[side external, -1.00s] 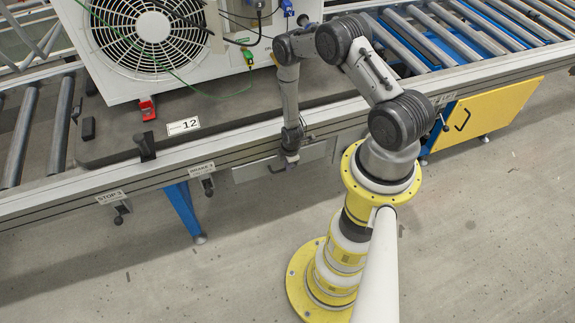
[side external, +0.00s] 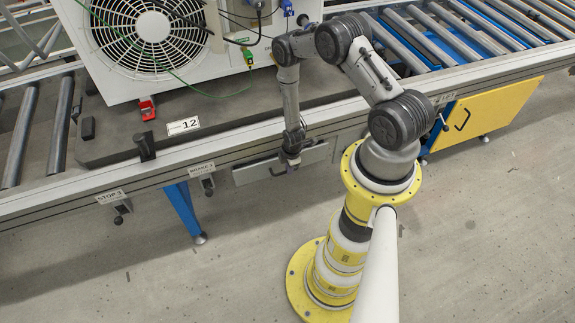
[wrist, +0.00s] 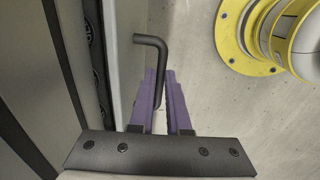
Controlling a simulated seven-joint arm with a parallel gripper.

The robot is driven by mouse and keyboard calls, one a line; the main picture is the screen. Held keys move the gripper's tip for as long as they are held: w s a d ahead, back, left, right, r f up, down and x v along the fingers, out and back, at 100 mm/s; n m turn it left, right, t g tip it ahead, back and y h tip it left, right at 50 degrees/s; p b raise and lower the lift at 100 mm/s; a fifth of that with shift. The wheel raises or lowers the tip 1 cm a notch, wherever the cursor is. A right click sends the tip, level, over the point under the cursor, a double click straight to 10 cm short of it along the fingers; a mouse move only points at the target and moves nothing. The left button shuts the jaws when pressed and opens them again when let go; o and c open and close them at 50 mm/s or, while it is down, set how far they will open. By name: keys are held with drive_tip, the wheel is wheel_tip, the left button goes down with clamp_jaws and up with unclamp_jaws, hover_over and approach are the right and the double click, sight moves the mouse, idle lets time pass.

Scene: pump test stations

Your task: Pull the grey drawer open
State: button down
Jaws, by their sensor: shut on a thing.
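The grey drawer (side external: 250,174) sits under the front rail of the conveyor, left of my arm's base. Its front now stands a little out from the rail, with a dark gap along its top edge. A dark bar handle (wrist: 152,41) is on the drawer front (wrist: 121,60); it also shows in the side view (side external: 277,171). My gripper (wrist: 160,102) has purple fingers on both sides of the handle and is shut on it. In the side view my gripper (side external: 291,165) points down at the drawer front and hides part of it.
A yellow cabinet door (side external: 490,113) is at the right under the conveyor. A blue leg (side external: 184,207) stands left of the drawer. Small knobs with labels (side external: 202,169) hang from the rail. The floor (side external: 230,265) in front of the drawer is clear.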

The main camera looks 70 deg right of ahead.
drive_tip(key=s+a, duration=1.3)
drive_tip(key=shift+s+a, duration=0.15)
drive_tip(key=shift+a, duration=0.05)
drive_tip(key=c, duration=0.9)
unclamp_jaws()
drive_tip(key=r, duration=0.4)
drive_tip(key=s+a+r, duration=0.1)
drive_tip(key=r, duration=0.8)
drive_tip(key=shift+s+a+r, duration=0.3)
drive_tip(key=shift+s+a, duration=0.05)
drive_tip(key=shift+s, duration=0.05)
